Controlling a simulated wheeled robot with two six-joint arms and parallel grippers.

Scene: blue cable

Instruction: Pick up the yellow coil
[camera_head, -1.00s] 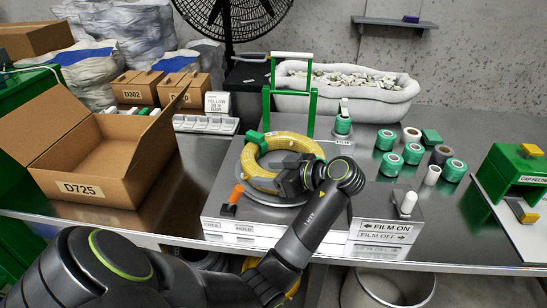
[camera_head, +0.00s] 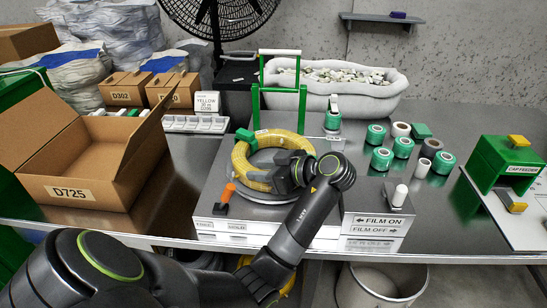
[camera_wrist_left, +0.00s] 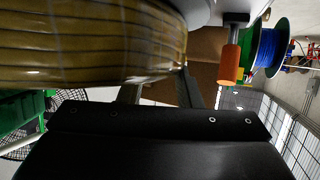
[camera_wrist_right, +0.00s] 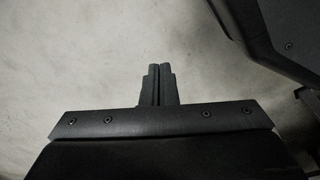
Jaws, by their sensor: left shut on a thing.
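The yellow coil (camera_head: 240,160) lies as a ring on the round plate of the metal wrapping station (camera_head: 335,215). My left gripper (camera_head: 280,179) reaches over its front right part and is shut on the coil's band. In the left wrist view the wrapped coil (camera_wrist_left: 80,45) fills the upper left, close against the gripper (camera_wrist_left: 160,90); the fingertips are partly hidden by it. I cannot tell if the coil is clear of the plate. My right gripper (camera_wrist_right: 158,85) shows only in its wrist view, with its fingers together and nothing between them, above a grey floor.
An orange-handled lever (camera_head: 228,193) stands at the station's left front and a white knob (camera_head: 398,195) at its right. A green frame (camera_head: 280,100) rises behind the coil. An open box marked D725 (camera_head: 68,192) is left. Green tape rolls (camera_head: 382,158) stand right.

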